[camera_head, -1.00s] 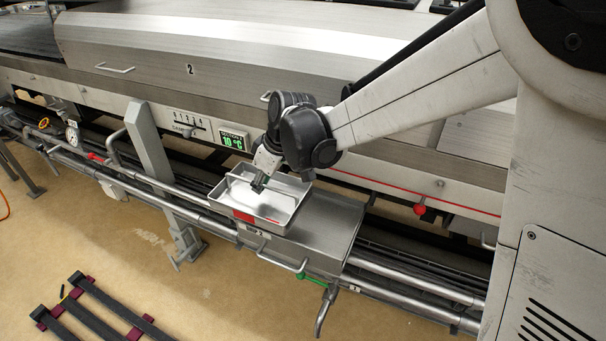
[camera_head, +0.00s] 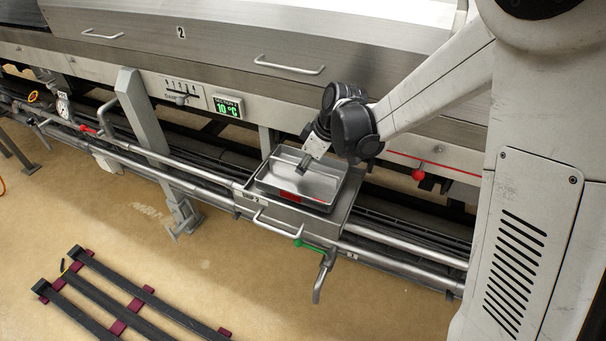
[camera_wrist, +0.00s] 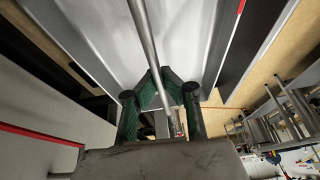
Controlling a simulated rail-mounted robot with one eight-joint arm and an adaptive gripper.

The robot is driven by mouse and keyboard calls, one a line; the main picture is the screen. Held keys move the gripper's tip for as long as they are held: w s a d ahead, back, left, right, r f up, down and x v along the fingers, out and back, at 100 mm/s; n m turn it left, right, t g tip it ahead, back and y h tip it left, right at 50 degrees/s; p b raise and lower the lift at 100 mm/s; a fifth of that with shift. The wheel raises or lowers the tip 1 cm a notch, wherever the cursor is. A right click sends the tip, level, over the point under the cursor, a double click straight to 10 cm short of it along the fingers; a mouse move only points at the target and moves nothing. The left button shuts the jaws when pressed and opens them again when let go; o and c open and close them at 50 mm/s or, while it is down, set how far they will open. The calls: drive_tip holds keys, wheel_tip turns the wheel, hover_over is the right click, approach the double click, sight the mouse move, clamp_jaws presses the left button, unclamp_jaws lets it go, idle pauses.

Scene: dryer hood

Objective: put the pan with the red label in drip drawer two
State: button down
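The shallow metal pan (camera_head: 322,188) has a red label (camera_head: 289,197) on its near side. In the head view it sits level within the walls of the pulled-out drip drawer two (camera_head: 290,216), whose rim shows around it. I cannot tell whether it rests on the drawer floor. My gripper (camera_head: 297,179) reaches down into the pan from above right. In the wrist view my gripper's green fingers (camera_wrist: 160,82) are closed around a thin bar-like edge of the pan (camera_wrist: 148,38). The exact contact is partly hidden by the fingers.
The drawer's front handle (camera_head: 275,227) and a green-handled valve (camera_head: 313,247) stick out in front. Long pipes (camera_head: 395,263) run alongside. The hood (camera_head: 225,50) stands behind, with a red knob (camera_head: 418,175) at right. A slatted rack (camera_head: 125,300) lies on the open floor.

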drive_tip(key=shift+f, duration=1.25)
drive_tip(key=shift+f+b, duration=0.15)
drive_tip(key=shift+b, duration=0.15)
drive_tip(key=c, duration=2.4)
unclamp_jaws()
drive_tip(key=shift+c, duration=0.2)
drive_tip(key=o, duration=0.5)
drive_tip(key=p+v, duration=0.2)
drive_tip(key=v, duration=1)
drive_tip(key=shift+r+p, duration=0.25)
drive_tip(key=shift+p, duration=0.05)
drive_tip(key=s+d+r+m+t+h, duration=0.1)
drive_tip(key=s+d+r+m+t, duration=0.1)
drive_tip(key=s, duration=0.5)
drive_tip(key=s+d+r+m+t+h, duration=0.1)
drive_tip(key=s+d+r+m, duration=0.3)
drive_tip(key=s+d+m, duration=0.2)
drive_tip(key=s+d+r+m+t+h, duration=0.2)
drive_tip(key=s+d+r+m, duration=0.1)
drive_tip(key=s, duration=0.6)
drive_tip(key=shift+s+d+r+m+t, duration=0.1)
drive_tip(key=shift+s+d+m+t, duration=0.05)
drive_tip(key=shift+d+m, duration=0.4)
drive_tip(key=shift+s+d+r+m+t, duration=0.15)
drive_tip(key=shift+d+m, duration=0.2)
drive_tip(key=shift+d, duration=0.25)
